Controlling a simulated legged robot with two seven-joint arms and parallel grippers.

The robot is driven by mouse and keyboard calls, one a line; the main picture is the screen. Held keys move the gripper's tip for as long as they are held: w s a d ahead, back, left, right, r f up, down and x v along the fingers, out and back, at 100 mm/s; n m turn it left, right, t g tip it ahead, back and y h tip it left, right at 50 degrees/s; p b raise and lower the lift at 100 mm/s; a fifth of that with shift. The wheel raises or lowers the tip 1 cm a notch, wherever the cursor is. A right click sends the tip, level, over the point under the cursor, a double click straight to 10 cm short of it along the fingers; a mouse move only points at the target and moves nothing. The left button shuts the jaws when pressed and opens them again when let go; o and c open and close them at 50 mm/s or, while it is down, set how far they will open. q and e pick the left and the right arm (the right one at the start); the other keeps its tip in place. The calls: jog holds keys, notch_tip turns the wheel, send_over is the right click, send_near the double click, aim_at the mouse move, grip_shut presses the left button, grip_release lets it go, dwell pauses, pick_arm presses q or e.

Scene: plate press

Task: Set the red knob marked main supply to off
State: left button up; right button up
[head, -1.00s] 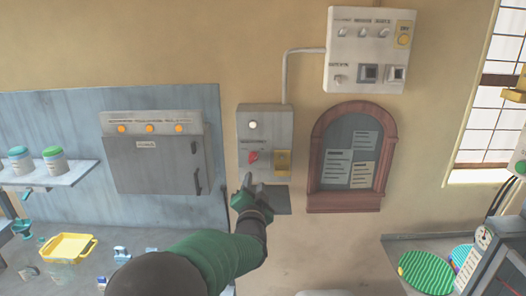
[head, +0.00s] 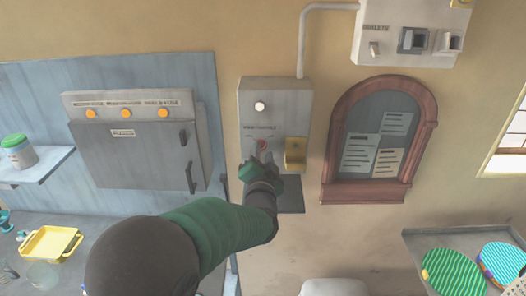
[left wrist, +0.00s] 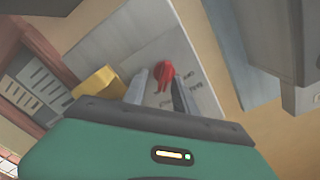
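The red knob (head: 262,143) is on the front of a grey wall box (head: 275,98), mostly hidden behind my left gripper (head: 258,156) in the head view. In the left wrist view the knob (left wrist: 165,74) is clear, with small dark lettering beside it that is too blurred to read surely. My left gripper (left wrist: 159,80) is open; its two fingers stand apart on either side of the knob. I cannot tell whether they touch it. My right gripper is not in view.
A yellow block (head: 295,154) sits on the box right of the knob. A white round light (head: 260,107) is above it. A grey cabinet (head: 135,145) is at left, an arched notice board (head: 372,135) at right, and another switch box (head: 410,35) higher up.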

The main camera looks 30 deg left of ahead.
pick_arm(q)
jog(key=shift+s+a+r, duration=0.1)
jog(key=shift+s+a, duration=0.05)
jog(key=shift+s, duration=0.1)
jog(key=shift+c, duration=0.7)
jog(key=shift+s+a, duration=0.1)
jog(key=shift+a, duration=0.1)
jog(key=shift+c, duration=1.1)
jog(key=shift+w+a+f, duration=0.2)
jog(key=shift+a, duration=0.1)
grip_shut()
jog(key=shift+d, duration=0.15)
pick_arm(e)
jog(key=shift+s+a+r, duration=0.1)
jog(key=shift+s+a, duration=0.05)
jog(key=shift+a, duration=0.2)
